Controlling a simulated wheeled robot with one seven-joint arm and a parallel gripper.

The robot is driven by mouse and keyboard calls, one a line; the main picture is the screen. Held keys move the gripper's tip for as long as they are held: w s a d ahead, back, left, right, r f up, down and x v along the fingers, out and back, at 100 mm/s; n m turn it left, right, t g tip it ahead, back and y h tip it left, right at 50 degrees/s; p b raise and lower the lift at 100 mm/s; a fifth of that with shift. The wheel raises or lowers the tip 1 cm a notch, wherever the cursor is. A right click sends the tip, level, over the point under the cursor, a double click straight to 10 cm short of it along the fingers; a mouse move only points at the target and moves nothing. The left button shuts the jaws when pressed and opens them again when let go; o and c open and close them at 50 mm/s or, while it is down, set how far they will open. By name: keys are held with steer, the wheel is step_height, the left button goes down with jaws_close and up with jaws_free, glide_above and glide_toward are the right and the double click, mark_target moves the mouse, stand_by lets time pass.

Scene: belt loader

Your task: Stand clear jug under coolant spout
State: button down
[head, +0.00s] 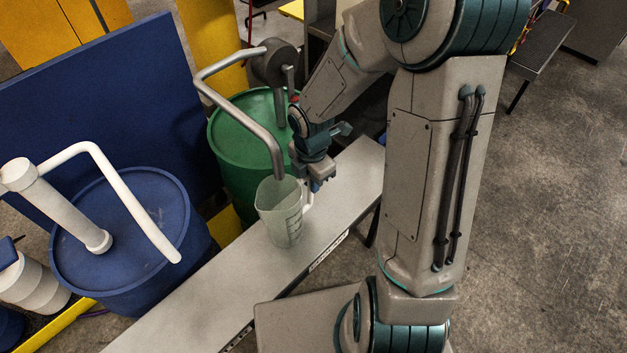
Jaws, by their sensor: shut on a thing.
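The clear jug (282,215) stands upright on, or just above, the grey bench (180,318); I cannot tell which. It has dark measuring marks on its side and a handle on its right. My gripper (314,184) is shut on the jug's handle, at its upper right. The fingertips are small here and partly hidden. A grey metal spout (277,160) runs from the pump on the green drum (226,150) and bends down. Its open end is over the jug's mouth in this view. The gap between the spout and the rim is hard to judge.
A blue drum (85,265) with a white pump and white spout (140,215) stands at the left. A dark blue panel (100,110) is behind the drums. The bench is bare in front of the jug. Open concrete floor lies to the right.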

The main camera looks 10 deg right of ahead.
steer(key=c, duration=1.4)
jaws_free()
step_height(320, 180, up, 12)
steer(key=p, duration=0.3)
steer(key=shift+f, duration=0.2)
steer(key=s+d+r+m+t, duration=0.1)
steer(key=s+r+m, duration=0.4)
steer(key=m, duration=0.7)
steer(key=s+d+r+m+t, duration=0.1)
steer(key=s+d+r+m, duration=0.2)
steer(key=s+m, duration=0.4)
steer(key=r+m, duration=0.1)
steer(key=m, duration=0.3)
steer(key=shift+s+d+r+m+t, duration=0.25)
steer(key=shift+d+r+m+t, duration=0.05)
steer(key=shift+d+r+m, duration=0.1)
